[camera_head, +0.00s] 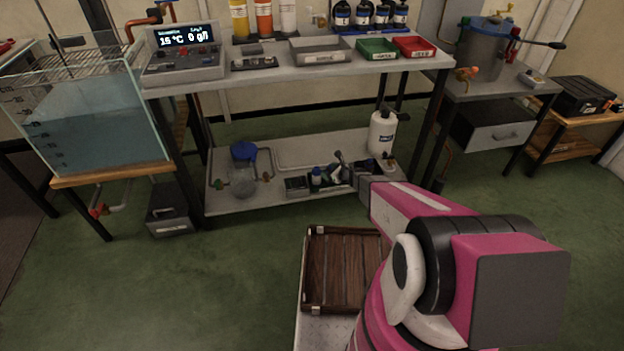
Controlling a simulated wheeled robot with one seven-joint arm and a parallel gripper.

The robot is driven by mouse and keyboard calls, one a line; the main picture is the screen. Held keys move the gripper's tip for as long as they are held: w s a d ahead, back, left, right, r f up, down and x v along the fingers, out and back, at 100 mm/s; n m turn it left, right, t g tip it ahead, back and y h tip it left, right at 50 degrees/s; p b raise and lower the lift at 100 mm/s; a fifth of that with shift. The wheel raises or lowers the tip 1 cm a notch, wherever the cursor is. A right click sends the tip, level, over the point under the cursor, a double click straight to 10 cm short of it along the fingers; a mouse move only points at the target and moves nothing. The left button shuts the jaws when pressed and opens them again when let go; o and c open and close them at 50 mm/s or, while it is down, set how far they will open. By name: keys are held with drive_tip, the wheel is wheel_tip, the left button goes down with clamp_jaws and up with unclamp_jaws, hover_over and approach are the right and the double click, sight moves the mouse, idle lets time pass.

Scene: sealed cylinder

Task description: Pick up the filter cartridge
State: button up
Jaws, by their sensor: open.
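I cannot pick out the filter cartridge for certain among the small items in this view. Small items stand in a dark tray on the lower shelf (285,202) of the bench, among them a blue-capped bottle (316,176). My pink arm reaches in from the lower right towards that shelf. My gripper (345,168) is at its far end, small and dark, open, by the right end of these items. Nothing shows held in it. My arm hides part of the shelf's right end.
The lower shelf also carries a clear vessel with a blue lid (243,172) and a white jug (382,133). The benchtop (340,72) above holds a grey tray (320,50), a green tray (378,48) and a red tray (414,46). A water tank (95,125) stands left. A wooden crate (312,270) is in front.

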sight(315, 168)
drive_tip(key=shift+m+t, duration=0.4)
drive_tip(key=shift+m, duration=0.5)
drive_tip(key=x, duration=0.4)
drive_tip(key=f+x, duration=0.1)
drive_tip(key=x, duration=0.7)
drive_tip(key=shift+d+f, duration=0.25)
drive_tip(key=shift+f, duration=0.05)
drive_tip(key=c, duration=1)
